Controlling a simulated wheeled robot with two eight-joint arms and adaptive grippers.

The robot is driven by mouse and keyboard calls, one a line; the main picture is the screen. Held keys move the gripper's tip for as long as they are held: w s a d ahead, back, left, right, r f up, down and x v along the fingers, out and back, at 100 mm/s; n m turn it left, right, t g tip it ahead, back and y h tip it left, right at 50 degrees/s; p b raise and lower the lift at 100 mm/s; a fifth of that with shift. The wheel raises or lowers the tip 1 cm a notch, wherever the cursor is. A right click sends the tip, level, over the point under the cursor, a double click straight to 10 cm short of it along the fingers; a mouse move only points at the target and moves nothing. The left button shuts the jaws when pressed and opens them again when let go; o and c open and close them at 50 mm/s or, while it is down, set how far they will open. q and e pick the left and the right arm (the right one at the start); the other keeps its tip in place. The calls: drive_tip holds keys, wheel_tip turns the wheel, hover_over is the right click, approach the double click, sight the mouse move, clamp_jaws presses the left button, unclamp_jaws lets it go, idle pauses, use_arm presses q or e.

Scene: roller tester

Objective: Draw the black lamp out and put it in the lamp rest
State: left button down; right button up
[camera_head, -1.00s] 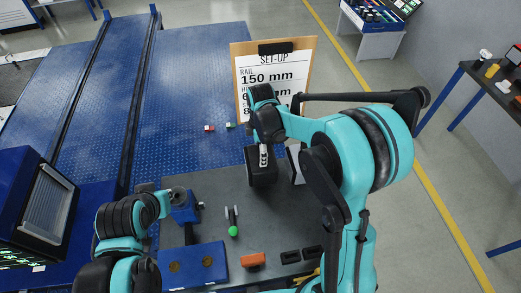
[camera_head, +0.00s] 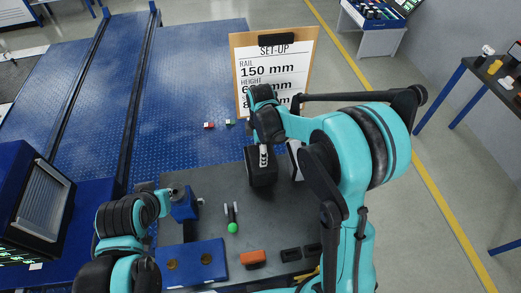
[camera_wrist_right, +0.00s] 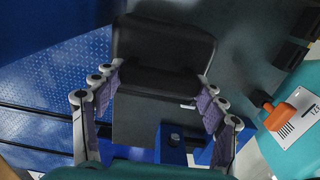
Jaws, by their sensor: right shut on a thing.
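My right gripper (camera_wrist_right: 158,108) is shut on a black, rounded, box-like thing, which I take to be the black lamp (camera_wrist_right: 162,45). In the head view the black lamp (camera_head: 262,174) is just below the right gripper (camera_head: 264,153), over the dark bench top. I cannot tell whether its underside touches the bench. My left gripper (camera_head: 165,196) is at the left of the bench, beside a small blue block (camera_head: 184,206); its fingers are too small and hidden to read. I cannot tell for certain which thing is the lamp rest.
A blue plate with round recesses (camera_head: 192,264), an orange block (camera_head: 252,258), black trays (camera_head: 290,254) and a green-tipped tool (camera_head: 232,226) lie on the near bench. A set-up clipboard (camera_head: 273,70) stands behind. A blue cabinet (camera_head: 30,205) is at the left.

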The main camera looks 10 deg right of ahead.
drive_tip(key=shift+f+b, duration=0.3)
drive_tip(key=shift+f, duration=0.35)
drive_tip(key=o, duration=1.9)
drive_tip(key=shift+s, duration=0.1)
drive_tip(key=shift+s+r, duration=0.1)
drive_tip(key=shift+r, duration=3.95)
drive_tip(key=shift+s+r, duration=0.1)
drive_tip(key=shift+r, duration=0.05)
